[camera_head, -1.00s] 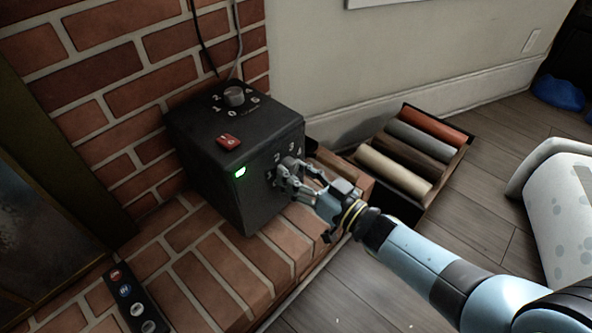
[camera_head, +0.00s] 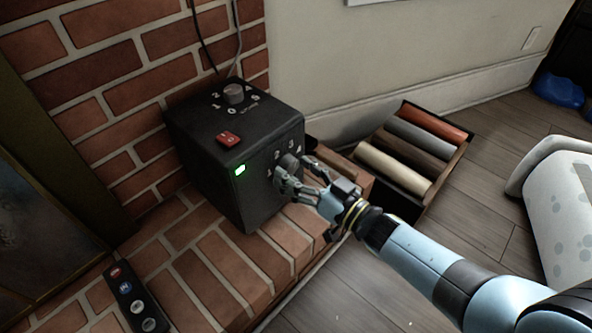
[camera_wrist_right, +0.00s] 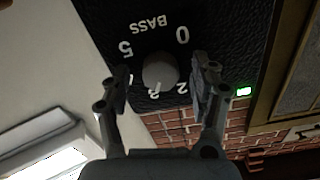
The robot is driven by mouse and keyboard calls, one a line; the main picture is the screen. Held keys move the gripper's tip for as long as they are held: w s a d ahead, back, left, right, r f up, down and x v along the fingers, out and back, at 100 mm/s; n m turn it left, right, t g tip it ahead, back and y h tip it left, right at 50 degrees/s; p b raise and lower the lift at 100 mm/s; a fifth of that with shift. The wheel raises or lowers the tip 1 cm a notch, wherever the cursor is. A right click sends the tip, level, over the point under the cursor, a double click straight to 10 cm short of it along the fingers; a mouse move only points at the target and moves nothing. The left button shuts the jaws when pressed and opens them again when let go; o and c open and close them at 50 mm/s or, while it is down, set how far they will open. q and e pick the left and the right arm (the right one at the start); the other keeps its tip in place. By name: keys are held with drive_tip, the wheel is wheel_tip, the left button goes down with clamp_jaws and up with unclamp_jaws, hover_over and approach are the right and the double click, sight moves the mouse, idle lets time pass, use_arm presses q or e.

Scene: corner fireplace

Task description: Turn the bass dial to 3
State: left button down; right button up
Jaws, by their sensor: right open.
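The bass dial (camera_head: 289,163) is a grey round knob on the side face of a black speaker box (camera_head: 215,195), with digits around it. In the right wrist view the dial (camera_wrist_right: 160,72) sits between the two fingers, under an upside-down "BASS" label. My left gripper is not in view.
On the speaker's top are another knob (camera_head: 234,94) and a red switch (camera_head: 228,139); a green light (camera_head: 240,169) glows on its front. A remote (camera_head: 135,297) lies on the brick ledge (camera_head: 195,275). A crate (camera_head: 462,150) of rolls stands to the right.

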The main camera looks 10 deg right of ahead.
drive_tip(key=v, duration=1.1)
drive_tip(key=shift+s, duration=0.25)
drive_tip(key=shift+d, duration=0.15)
